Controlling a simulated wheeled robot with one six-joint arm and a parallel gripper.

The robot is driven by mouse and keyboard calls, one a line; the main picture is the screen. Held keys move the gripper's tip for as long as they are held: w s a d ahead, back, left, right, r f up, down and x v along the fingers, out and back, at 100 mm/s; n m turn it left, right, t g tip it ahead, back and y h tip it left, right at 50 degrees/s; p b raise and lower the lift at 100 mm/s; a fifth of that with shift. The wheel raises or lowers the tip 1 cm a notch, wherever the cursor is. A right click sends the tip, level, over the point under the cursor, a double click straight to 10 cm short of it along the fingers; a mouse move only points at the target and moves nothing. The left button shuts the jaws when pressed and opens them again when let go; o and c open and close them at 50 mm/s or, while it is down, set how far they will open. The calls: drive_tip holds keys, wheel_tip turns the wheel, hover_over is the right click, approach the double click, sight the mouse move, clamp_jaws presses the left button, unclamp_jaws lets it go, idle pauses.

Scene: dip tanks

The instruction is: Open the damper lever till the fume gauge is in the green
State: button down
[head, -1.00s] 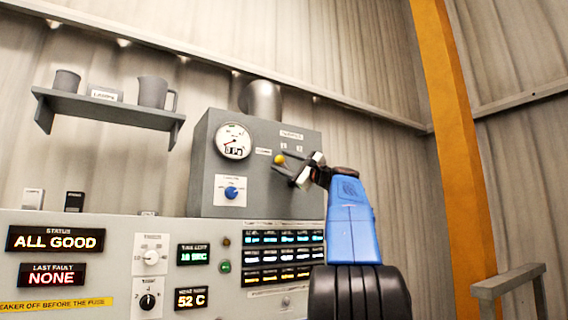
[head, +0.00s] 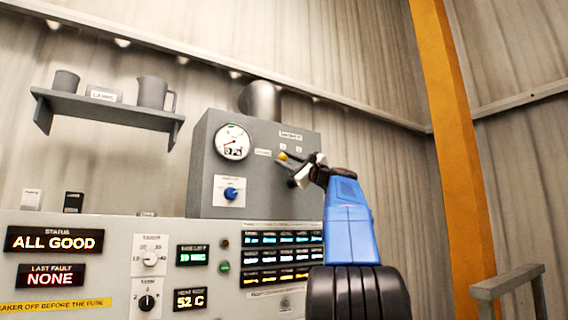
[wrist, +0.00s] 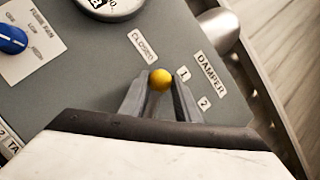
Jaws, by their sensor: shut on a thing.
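The damper lever shows as a yellow knob (head: 283,157) on the right part of the grey control box; it also shows in the wrist view (wrist: 160,79). My gripper (wrist: 159,88) is shut on the lever, one finger on each side of the knob. The knob sits near the "CLOSED" label (wrist: 143,46), with labels 1 and 2 further right. The lever's shaft is hidden. The round fume gauge (head: 232,142) is on the box's upper left; its needle points low to the left and its readout looks like 0 Pa. Its rim shows in the wrist view (wrist: 112,12).
A blue knob (head: 232,194) sits on the box below the gauge. A lower panel (head: 120,260) with lit displays and dials stands beneath. A shelf (head: 110,110) with cups is on the left wall. An orange post (head: 455,140) rises at the right.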

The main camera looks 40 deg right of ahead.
drive_tip(key=shift+s+d+r+m+t+h, duration=0.15)
drive_tip(key=shift+d+m+h, duration=0.3)
drive_tip(key=shift+m+h, duration=0.45)
drive_tip(key=shift+s+d+r+m+t+h, duration=0.1)
drive_tip(key=shift+d+r+m+h, duration=0.3)
drive_tip(key=shift+m, duration=0.75)
drive_tip(key=shift+s+d+r+m+t+h, duration=0.1)
drive_tip(key=shift+d+m+h, duration=0.4)
drive_tip(key=shift+m+h, duration=0.45)
drive_tip(key=c, duration=1.4)
unclamp_jaws()
drive_tip(key=shift+o, duration=0.2)
drive_tip(key=v, duration=1.7)
drive_tip(key=shift+s, duration=0.3)
drive_tip(key=shift+r, duration=0.1)
